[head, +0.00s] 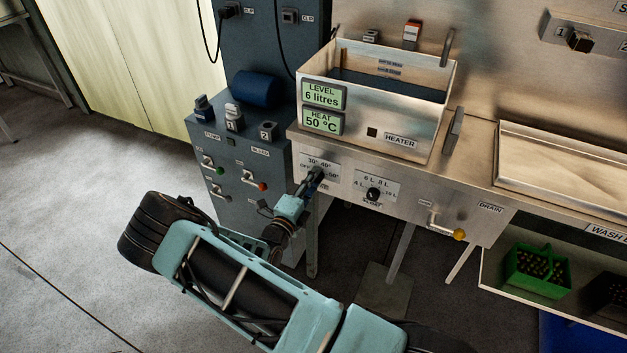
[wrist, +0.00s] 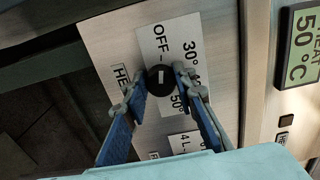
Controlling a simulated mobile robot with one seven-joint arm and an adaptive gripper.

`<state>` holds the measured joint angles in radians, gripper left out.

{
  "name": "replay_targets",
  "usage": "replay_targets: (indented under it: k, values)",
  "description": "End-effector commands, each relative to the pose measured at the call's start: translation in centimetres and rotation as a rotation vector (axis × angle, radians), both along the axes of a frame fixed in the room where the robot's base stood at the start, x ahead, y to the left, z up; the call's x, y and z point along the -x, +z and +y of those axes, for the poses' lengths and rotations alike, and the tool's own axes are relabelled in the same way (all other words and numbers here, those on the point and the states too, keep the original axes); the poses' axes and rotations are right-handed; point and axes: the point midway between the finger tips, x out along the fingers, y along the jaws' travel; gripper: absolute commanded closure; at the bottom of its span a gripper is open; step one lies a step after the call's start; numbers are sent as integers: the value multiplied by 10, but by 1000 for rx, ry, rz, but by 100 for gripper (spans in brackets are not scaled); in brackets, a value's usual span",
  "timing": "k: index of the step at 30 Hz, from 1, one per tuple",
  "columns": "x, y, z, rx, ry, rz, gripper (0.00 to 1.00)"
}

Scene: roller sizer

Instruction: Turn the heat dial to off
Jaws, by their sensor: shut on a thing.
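The heat dial (wrist: 160,80) is a round black knob with a white line on its face. It sits on a plate marked OFF, 30°, 40° and 50°. In the wrist view its white line lies along the direction of the OFF mark. My gripper (head: 310,186) is shut on the dial, with one finger on each side of it. In the head view the fingers hide much of the dial. The heat display (head: 322,122) above reads 50 °C and also shows in the wrist view (wrist: 302,45).
The level dial (head: 373,195) is just right of the heat dial. A drain lever with a yellow knob (head: 459,235) sticks out farther right. The blue-grey cabinet (head: 237,170) with buttons stands close on the left. The open heater tank (head: 425,115) is above.

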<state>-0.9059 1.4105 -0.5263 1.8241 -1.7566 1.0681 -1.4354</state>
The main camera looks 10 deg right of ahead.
Motion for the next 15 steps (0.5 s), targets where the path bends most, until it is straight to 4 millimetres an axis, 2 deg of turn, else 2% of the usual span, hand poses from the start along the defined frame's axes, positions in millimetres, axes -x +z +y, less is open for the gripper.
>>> replay_targets:
  k: [3,4,8,15]
  values:
    - [1,-1,0,0,-1,3,99]
    - [1,-1,0,0,0,3,74]
    - [1,-1,0,1,0,2,60]
    - [0,0,0,0,0,0,57]
